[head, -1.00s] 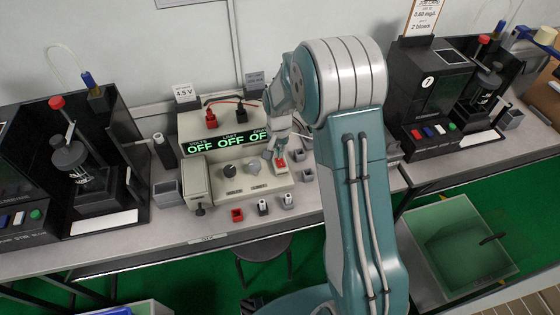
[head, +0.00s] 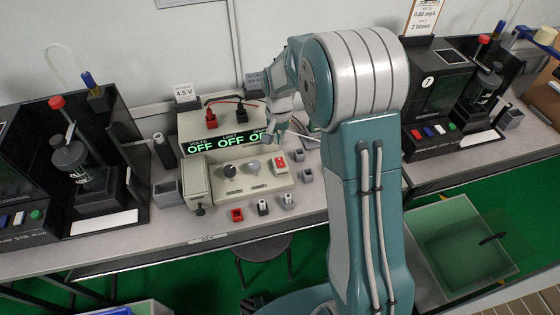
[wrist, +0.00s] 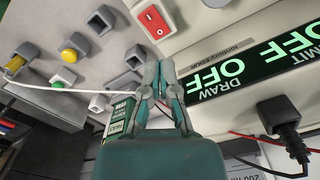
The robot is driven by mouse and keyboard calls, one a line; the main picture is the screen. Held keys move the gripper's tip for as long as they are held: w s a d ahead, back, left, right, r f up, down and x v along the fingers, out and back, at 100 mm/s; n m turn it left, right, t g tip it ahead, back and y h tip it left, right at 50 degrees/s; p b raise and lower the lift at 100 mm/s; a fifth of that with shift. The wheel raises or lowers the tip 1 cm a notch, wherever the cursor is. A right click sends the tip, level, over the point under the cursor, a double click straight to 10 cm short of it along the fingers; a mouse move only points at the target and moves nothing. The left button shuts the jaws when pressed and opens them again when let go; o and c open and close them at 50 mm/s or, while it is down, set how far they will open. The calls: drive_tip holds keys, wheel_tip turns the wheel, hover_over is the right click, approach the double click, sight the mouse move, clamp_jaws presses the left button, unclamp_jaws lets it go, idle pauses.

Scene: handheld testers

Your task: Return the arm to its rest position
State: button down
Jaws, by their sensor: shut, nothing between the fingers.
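My gripper (head: 273,133) is raised in front of the right part of the beige power supply (head: 240,182), close to its display. In the wrist view my gripper (wrist: 159,70) has its fingertips together with nothing between them. The red rocker switch (head: 280,162) lies just below my gripper; it also shows in the wrist view (wrist: 153,20), beyond the fingertips and apart from them. The green display (head: 215,143) reads OFF in several places, and its right end is hidden behind my gripper. My arm rises in the middle right of the head view and bends back over the bench.
Black tester stations stand at left (head: 75,170) and right (head: 440,90). Small sockets and a red block (head: 237,215) lie along the front of the bench (head: 150,235). Red and black leads (head: 225,101) arch over the supply. A stool (head: 262,248) stands below.

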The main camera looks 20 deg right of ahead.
idle(0.3)
drive_tip(key=s+r+n+t, duration=0.4)
drive_tip(key=s+r, duration=1.4)
drive_tip(key=r, duration=0.1)
drive_tip(key=s+n+t, duration=0.1)
drive_tip(key=s+n, duration=0.1)
drive_tip(key=s, duration=0.7)
drive_tip(key=shift+s+r+t, duration=0.3)
drive_tip(key=shift+s+r, duration=0.05)
